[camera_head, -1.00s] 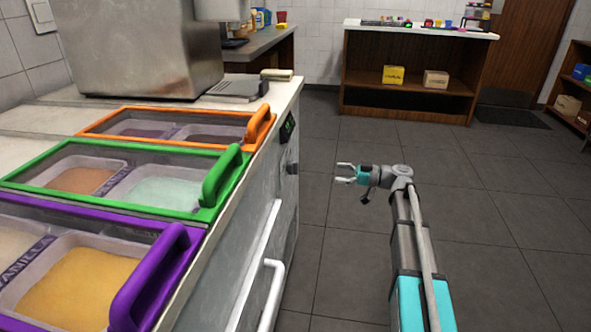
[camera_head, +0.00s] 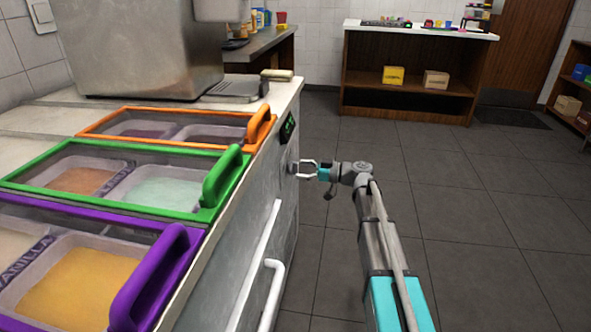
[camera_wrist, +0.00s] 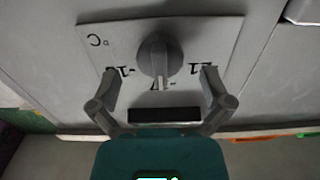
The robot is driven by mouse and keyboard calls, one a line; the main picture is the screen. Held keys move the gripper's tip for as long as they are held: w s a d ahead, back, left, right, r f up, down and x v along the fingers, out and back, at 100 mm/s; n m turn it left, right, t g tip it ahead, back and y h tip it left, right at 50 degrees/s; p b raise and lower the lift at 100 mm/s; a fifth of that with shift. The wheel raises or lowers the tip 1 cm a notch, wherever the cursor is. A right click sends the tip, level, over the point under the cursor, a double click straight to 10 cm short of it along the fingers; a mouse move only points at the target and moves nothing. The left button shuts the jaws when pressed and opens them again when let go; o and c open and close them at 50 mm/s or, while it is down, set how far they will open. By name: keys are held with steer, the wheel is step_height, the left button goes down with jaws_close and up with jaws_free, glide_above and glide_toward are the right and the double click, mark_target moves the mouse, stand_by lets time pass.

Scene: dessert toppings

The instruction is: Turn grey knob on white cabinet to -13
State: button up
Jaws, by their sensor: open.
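The grey knob (camera_wrist: 158,58) sits on a pale dial plate (camera_wrist: 208,38) on the white cabinet (camera_head: 262,190). In the wrist view the plate has a "C°" mark and numbers partly hidden by my fingers and the knob. The knob's pointer end faces down in that view, toward a partly covered number. My gripper (camera_wrist: 160,88) is open, with one finger on each side of the knob and gaps between. In the head view my gripper (camera_head: 304,170) is at the cabinet's right side face, close to the knob (camera_head: 291,161).
A green-lit display (camera_head: 287,128) is above the knob. White bar handles (camera_head: 270,285) stick out nearer on the cabinet face. Orange, green and purple framed topping lids (camera_head: 225,185) lie on top. The floor to the right is clear.

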steer(key=shift+w+a, duration=0.2)
steer(key=shift+a, duration=0.7)
steer(key=c, duration=1.2)
steer(key=shift+o, duration=0.2)
steer(key=shift+m, duration=0.3)
steer(key=m, duration=0.5)
steer(key=shift+m, duration=0.4)
steer(key=m, duration=0.5)
steer(key=shift+m, duration=0.3)
